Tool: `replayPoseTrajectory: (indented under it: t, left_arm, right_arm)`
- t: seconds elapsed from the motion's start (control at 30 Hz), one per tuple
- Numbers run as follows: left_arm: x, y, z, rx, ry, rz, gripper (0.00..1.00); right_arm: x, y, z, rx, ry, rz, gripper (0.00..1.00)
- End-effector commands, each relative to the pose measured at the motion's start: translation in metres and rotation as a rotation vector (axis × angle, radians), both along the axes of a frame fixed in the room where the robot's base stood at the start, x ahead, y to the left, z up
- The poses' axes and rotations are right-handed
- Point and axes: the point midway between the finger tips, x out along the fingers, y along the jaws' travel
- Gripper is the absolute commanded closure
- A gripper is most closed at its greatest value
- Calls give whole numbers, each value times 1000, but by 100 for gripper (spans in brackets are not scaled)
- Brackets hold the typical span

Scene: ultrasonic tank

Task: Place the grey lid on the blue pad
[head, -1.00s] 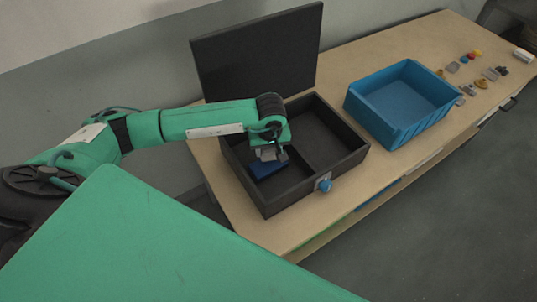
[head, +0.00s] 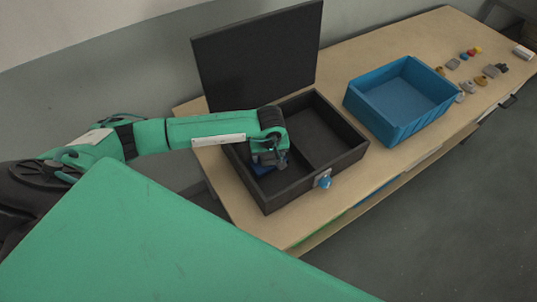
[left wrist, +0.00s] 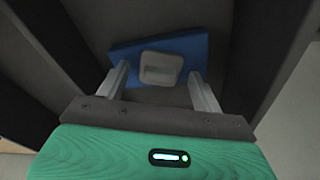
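The blue pad (left wrist: 195,50) lies flat on the floor of the left compartment of the black case. The grey lid (left wrist: 161,68), a small rounded rectangle with a raised middle, lies over the blue pad in the left wrist view, near its front edge. My left gripper (left wrist: 158,70) is open, its two fingers on either side of the lid with a gap at each side. In the head view my left gripper (head: 270,160) reaches down into the case and hides the lid; only a bit of the blue pad (head: 263,171) shows. My right gripper is not in view.
The black case (head: 345,160) has its cover (head: 258,55) standing open behind, a divider inside and a blue knob (head: 325,182) in front. A blue bin (head: 400,130) stands to the right. Several small parts lie at the table's far right. The case's right compartment is empty.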

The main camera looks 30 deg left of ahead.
Motion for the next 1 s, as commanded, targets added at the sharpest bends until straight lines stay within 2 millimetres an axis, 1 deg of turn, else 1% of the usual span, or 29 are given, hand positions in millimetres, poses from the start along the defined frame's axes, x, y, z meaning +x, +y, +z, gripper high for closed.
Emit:
replayPoseTrajectory:
  t: [0.17,0.27,0.33,0.47,0.6,0.73,0.9,1.0]
  left_arm:
    - [0,0,1,0,0,0,33]
    - [0,0,5,0,0,1,33]
    - [0,-1,10,-1,-5,-2,33]
    - [-2,-3,34,-1,-7,-3,33]
    - [-6,-6,66,0,-8,-2,33]
    - [-10,-8,92,-1,-5,-2,33]
    - [-13,-10,113,0,-2,1,33]
    - [-14,-11,119,0,-1,0,33]
  right_arm:
    - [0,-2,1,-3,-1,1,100]
    - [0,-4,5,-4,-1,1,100]
    - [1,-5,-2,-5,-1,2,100]
    - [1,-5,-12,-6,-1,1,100]
    - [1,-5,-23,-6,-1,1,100]
    - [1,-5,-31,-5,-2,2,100]
    - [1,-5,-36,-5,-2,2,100]
    - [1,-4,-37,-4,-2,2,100]
